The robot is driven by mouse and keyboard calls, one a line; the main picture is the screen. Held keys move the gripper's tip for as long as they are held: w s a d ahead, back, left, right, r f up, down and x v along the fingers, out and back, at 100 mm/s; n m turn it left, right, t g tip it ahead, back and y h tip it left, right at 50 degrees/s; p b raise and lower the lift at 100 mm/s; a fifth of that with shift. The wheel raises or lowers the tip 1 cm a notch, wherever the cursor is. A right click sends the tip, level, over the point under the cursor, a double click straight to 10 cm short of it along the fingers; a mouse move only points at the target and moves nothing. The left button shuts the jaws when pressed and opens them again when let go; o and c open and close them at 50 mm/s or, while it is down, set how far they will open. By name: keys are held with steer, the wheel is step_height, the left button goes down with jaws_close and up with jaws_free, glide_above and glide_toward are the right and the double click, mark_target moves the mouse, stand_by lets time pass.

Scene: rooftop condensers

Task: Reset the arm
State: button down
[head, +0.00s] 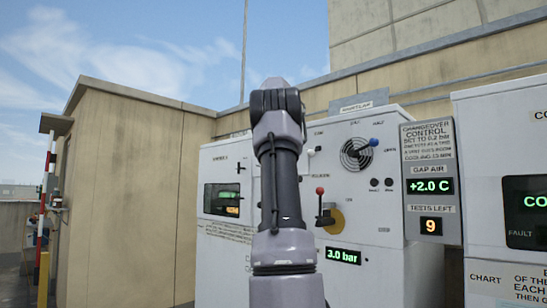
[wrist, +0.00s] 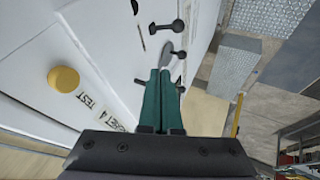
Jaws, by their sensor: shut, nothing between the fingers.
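My gripper (wrist: 160,75) shows in the wrist view as two green fingers pressed together, with nothing between them. It points at the white cabinet front, near small black handles (wrist: 168,50); I cannot tell whether it touches anything. In the head view my arm (head: 283,170) stands raised, nearly upright, in the middle of the picture, bent at a dark joint at the top. The gripper itself is hidden there behind the arm.
White cabinets (head: 385,220) stand close ahead, with a red-knobbed lever (head: 320,191), a blue-knobbed lever (head: 373,142) and a "3.0 bar" display (head: 343,257). A panel (head: 430,155) reads +2.0 C and 9 tests left. A yellow knob (wrist: 63,79) juts out. A beige wall (head: 130,190) stands left.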

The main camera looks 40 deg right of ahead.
steer(key=s+a+f+m+t+y, duration=0.1)
steer(key=s+a+f, duration=0.2)
steer(key=a, duration=0.5)
steer(key=s+a+f+y, duration=0.2)
steer(key=s+a, duration=0.1)
steer(key=a, duration=0.6)
steer(key=s+a+f+m+t+y, duration=0.1)
steer(key=s+a+f, duration=0.2)
steer(key=a, duration=0.5)
steer(key=s+a+f+m+y, duration=0.1)
steer(key=s+a+f, duration=0.7)
steer(key=f, duration=0.2)
steer(key=s+a+f+m+y, duration=0.1)
steer(key=s+a+f+y, duration=0.1)
steer(key=s+a+f, duration=0.5)
step_height(320, 180, down, 3)
steer(key=shift+s+a+f, duration=0.15)
steer(key=shift+s+a, duration=0.25)
steer(key=shift+s, duration=0.45)
